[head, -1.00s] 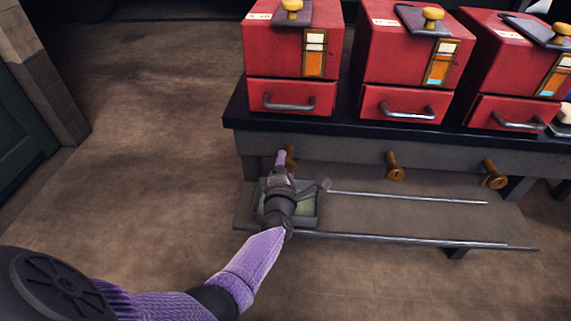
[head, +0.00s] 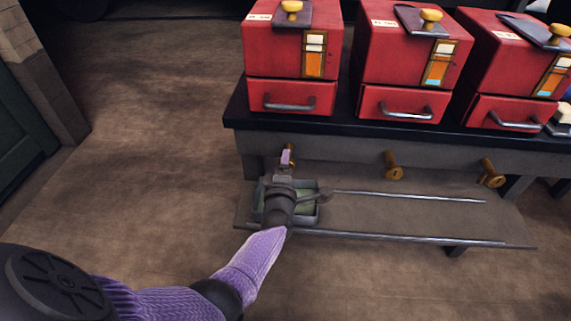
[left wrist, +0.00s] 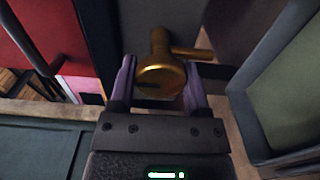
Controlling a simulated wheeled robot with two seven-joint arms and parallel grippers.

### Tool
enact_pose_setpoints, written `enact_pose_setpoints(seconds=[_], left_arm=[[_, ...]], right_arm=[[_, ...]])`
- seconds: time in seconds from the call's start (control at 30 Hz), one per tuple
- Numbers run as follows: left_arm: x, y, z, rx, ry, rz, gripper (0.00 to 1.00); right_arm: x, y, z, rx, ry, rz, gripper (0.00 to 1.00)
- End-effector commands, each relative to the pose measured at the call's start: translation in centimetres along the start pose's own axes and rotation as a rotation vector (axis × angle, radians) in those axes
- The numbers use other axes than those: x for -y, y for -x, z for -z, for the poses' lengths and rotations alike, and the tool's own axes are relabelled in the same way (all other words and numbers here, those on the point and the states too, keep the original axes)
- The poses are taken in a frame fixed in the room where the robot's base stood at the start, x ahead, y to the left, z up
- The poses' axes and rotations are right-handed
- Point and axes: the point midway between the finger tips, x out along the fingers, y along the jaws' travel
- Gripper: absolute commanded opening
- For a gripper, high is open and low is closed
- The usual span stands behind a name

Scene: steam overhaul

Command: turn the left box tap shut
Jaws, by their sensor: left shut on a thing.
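The left box tap (head: 292,148), a brass fitting on the bench front below the left red box, is mostly hidden behind my left gripper (head: 286,158) in the head view. In the left wrist view, the round brass end of the tap (left wrist: 161,78) sits between the two purple fingers of the left gripper (left wrist: 160,88). A short brass bar sticks out to the right behind that end. The gripper is shut on the tap. My right gripper is not in view.
Three red boxes, the left one (head: 291,60) above this tap, stand on the dark bench (head: 240,112). The middle tap (head: 393,166) and right tap (head: 490,174) are to the right. Below, a small tray (head: 316,212) sits on a low shelf (head: 420,216) with two metal rails.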

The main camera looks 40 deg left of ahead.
Motion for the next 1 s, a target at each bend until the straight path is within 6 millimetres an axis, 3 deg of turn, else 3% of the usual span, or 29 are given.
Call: enact_pose_setpoints(seconds=[0.23,0.27,0.4,0.73,1.0], left_arm=[[0.2,0.1,0.0,0.002,-0.002,0.004,0.02],[0.2,0.1,0.0,0.002,-0.002,0.004,0.68],[0.1,0.1,0.0,0.001,-0.001,0.003,0.96],[-0.2,0.6,0.0,0.001,0.0,0.001,0.96],[-0.6,6.5,0.0,0.002,0.001,0.001,0.96]], right_arm=[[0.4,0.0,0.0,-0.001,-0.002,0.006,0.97],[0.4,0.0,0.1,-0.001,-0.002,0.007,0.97],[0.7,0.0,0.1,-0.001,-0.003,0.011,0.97],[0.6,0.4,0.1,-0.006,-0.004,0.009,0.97],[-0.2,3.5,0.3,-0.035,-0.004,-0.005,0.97]])
